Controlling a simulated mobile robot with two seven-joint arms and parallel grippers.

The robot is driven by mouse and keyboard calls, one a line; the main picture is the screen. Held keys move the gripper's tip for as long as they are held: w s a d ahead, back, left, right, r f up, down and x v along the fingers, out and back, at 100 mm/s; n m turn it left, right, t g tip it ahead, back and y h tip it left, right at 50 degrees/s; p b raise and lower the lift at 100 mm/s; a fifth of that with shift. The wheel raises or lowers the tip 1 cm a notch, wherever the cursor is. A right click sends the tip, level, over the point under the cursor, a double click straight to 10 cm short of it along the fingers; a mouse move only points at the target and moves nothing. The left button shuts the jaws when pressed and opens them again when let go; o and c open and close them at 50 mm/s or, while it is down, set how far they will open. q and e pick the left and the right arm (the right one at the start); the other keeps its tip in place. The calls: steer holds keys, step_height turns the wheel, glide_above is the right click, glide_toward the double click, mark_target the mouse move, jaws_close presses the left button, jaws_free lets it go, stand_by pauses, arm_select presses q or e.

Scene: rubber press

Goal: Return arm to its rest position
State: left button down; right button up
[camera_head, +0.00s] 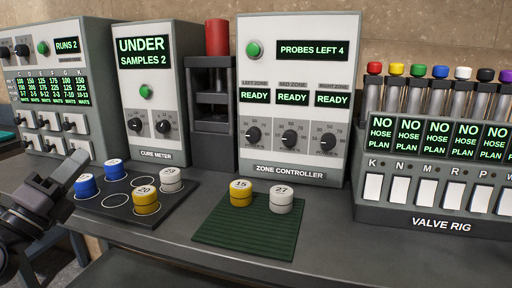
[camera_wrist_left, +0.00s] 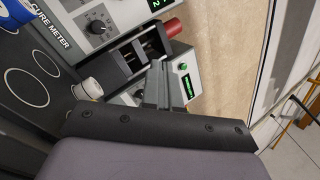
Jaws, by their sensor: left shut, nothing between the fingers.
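My left gripper (camera_head: 76,163) is at the left of the head view, above the bench beside the black sample tray (camera_head: 118,218). Its fingers are shut with nothing between them. In the left wrist view the shut fingers (camera_wrist_left: 157,84) point toward the machines. My left arm comes in from the lower left edge. My right gripper is not in view.
The tray holds two blue pucks (camera_head: 86,187), a yellow puck (camera_head: 146,203) and a white puck (camera_head: 171,180). A green mat (camera_head: 232,238) bears a yellow puck (camera_head: 241,195) and a white puck (camera_head: 281,201). Behind stand the cure meter (camera_head: 170,95), zone controller (camera_head: 292,75) and valve rig (camera_head: 432,208).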

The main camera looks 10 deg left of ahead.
arm_select(q)
steer(key=s+d+f+n+g+y, duration=0.1)
steer(key=s+f+n+g+y, duration=0.25)
steer(key=f+n, duration=0.45)
steer(key=s+d+f+n+g+y, duration=0.1)
steer(key=s+f+n+g+y, duration=0.25)
steer(key=f+n, duration=0.5)
steer(key=s+d+f+n+g+y, duration=0.1)
steer(key=s+f+n+g+y, duration=0.2)
steer(key=f+n, duration=0.5)
steer(key=s+d+f+g+h, duration=0.6)
steer(key=s+d+f+g, duration=0.3)
steer(key=s+d+f, duration=0.5)
steer(key=w+d+f+t+h, duration=0.3)
steer(key=w+d+f+t, duration=0.25)
steer(key=w, duration=0.25)
step_height(320, 180, up, 12)
steer(key=s+a+p, duration=0.1)
steer(key=p, duration=1.3)
steer(key=shift+a+t, duration=0.3)
steer(key=shift+t, duration=0.05)
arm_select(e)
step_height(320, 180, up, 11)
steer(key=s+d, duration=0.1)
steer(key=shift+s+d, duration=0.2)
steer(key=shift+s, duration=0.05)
arm_select(q)
steer(key=shift+f+m, duration=0.1)
steer(key=shift+m, duration=0.15)
